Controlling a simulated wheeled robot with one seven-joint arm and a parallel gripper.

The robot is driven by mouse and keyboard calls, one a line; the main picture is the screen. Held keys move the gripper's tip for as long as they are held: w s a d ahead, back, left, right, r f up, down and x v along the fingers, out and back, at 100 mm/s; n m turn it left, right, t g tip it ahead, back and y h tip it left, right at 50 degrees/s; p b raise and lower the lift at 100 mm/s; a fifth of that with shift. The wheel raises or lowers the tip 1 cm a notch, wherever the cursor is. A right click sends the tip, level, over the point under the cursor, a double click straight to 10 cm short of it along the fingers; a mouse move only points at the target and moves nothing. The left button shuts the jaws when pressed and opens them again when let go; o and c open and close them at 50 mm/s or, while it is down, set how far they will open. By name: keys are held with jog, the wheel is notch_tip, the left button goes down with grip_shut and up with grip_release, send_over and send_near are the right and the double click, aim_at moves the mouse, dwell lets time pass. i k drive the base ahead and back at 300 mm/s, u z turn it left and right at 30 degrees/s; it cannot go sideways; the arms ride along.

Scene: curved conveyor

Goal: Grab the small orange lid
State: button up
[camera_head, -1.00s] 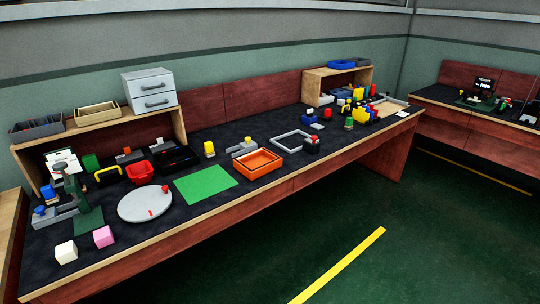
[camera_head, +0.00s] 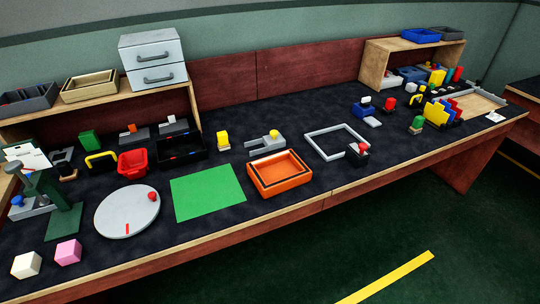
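An orange, shallow, square-rimmed piece (camera_head: 280,183) lies on the dark bench top, right of the green mat. A dark line runs inside its rim, and I cannot tell whether it is a lid, a tray or two nested parts. A much smaller orange piece (camera_head: 132,128) shows on a grey block at the back left; its shape is too small to tell. No other orange lid stands out. My gripper and arm are not in view.
The green mat (camera_head: 207,191) and a grey round disc (camera_head: 127,212) lie left of the orange piece. A grey square frame (camera_head: 310,146) and a grey block with a yellow knob (camera_head: 267,144) stand near it. The bench's wooden front edge (camera_head: 250,224) is just in front.

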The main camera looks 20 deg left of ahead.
aim_at(272, 174)
jog(key=u, duration=0.25)
jog(key=i, duration=1.2)
jog(key=u, duration=0.2)
